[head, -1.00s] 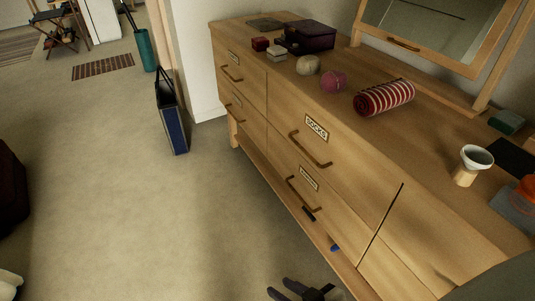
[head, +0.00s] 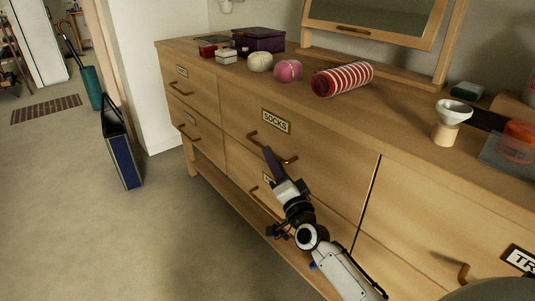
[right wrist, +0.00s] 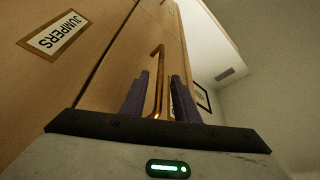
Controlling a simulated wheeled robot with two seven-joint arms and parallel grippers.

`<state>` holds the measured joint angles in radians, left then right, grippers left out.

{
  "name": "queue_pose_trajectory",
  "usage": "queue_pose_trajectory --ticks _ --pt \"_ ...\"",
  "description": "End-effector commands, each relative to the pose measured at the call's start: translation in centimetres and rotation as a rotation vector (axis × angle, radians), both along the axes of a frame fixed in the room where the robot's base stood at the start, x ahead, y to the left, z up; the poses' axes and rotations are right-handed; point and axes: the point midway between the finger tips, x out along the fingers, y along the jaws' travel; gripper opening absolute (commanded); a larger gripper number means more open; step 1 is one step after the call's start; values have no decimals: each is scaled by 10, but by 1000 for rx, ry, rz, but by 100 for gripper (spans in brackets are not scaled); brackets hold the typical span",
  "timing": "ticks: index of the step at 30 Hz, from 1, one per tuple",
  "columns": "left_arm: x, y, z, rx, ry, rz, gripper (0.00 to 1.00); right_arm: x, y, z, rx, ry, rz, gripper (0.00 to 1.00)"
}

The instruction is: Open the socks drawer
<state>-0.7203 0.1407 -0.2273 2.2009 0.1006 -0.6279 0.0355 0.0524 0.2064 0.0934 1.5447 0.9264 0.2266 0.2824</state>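The socks drawer (head: 325,165) is the upper middle drawer of the wooden dresser, with a SOCKS label (head: 276,121). Its front looks flush. Its bronze bar handle (head: 287,159) is below the label. My right gripper (head: 269,153) is at this handle, its dark fingers overlapping the bar's middle in the head view. In the right wrist view, the handle (right wrist: 159,75) stands between the two purple-grey fingers (right wrist: 160,95). The fingers are apart, with gaps beside the bar. My left gripper is not in view.
The JUMPERS drawer label (right wrist: 53,35) shows in the right wrist view. On the dresser top (head: 300,105) are a striped red roll (head: 342,79), a pink ball (head: 288,71), a cream ball (head: 260,62) and a cup-topped stand (head: 450,120). A blue bag (head: 122,150) stands on the open floor.

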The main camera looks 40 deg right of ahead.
Motion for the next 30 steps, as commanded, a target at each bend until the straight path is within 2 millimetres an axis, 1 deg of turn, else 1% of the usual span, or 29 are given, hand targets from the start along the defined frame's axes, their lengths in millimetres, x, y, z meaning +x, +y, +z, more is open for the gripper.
queue_pose_trajectory --ticks 1,3,7,12,19,24,30 --pt "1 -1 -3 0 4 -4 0 10 -3 1 -2 -2 0 28" --pt "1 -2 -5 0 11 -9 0 20 -5 4 -2 0 0 28" --pt "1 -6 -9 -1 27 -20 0 34 -8 6 -2 0 1 28" --pt "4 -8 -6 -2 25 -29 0 41 -10 8 -3 2 2 28" --pt "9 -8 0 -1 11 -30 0 41 -10 8 -3 3 1 28" --pt "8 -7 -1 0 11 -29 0 41 -10 8 -3 3 1 0" --pt "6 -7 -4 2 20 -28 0 41 -10 8 -3 3 1 0"
